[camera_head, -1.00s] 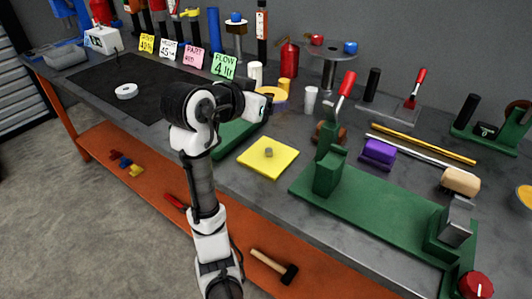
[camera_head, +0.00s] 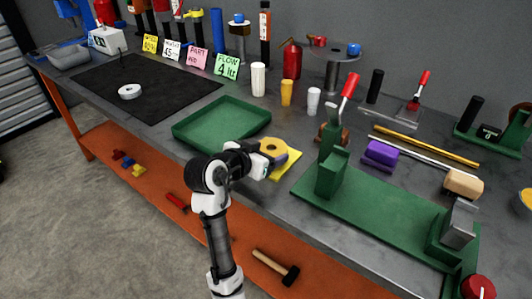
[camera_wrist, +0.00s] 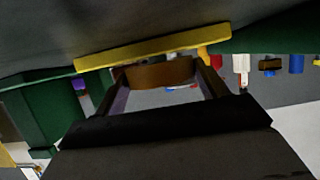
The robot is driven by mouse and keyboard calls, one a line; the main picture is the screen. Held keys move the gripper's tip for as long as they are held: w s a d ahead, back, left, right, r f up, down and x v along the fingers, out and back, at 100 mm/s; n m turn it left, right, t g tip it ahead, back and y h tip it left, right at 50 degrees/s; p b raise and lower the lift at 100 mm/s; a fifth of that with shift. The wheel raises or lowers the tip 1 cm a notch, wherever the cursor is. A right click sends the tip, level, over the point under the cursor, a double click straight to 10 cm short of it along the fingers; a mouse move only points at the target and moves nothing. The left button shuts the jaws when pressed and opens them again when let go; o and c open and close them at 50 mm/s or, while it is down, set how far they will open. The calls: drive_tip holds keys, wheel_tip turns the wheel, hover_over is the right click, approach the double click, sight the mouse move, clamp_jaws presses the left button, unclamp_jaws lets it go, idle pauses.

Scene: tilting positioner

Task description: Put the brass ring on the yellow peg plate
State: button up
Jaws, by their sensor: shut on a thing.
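The brass ring (camera_head: 273,148) is a flat golden ring, held level over the yellow peg plate (camera_head: 290,168) in the head view. My gripper (camera_head: 263,160) is shut on the ring's near side. In the wrist view the ring (camera_wrist: 155,75) sits between my two fingers, with the yellow plate (camera_wrist: 140,50) close against its edge in the picture. The peg is hidden in both views, so I cannot tell whether the ring is around it or only above it. I also cannot tell whether ring and plate touch.
An empty green tray (camera_head: 185,137) lies just left of the plate. A green fixture (camera_head: 375,210) with a red-handled clamp stands close on the right. White and yellow cups (camera_head: 287,92) stand behind. The bench's front edge runs close by my arm.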

drive_tip(key=shift+f, duration=0.15)
drive_tip(key=shift+f, duration=0.15)
drive_tip(key=o, duration=1.5)
drive_tip(key=shift+s+a, duration=0.1)
drive_tip(key=b+v, duration=0.1)
drive_tip(key=v, duration=1)
drive_tip(key=shift+s+a+r, duration=0.2)
drive_tip(key=shift+s, duration=0.1)
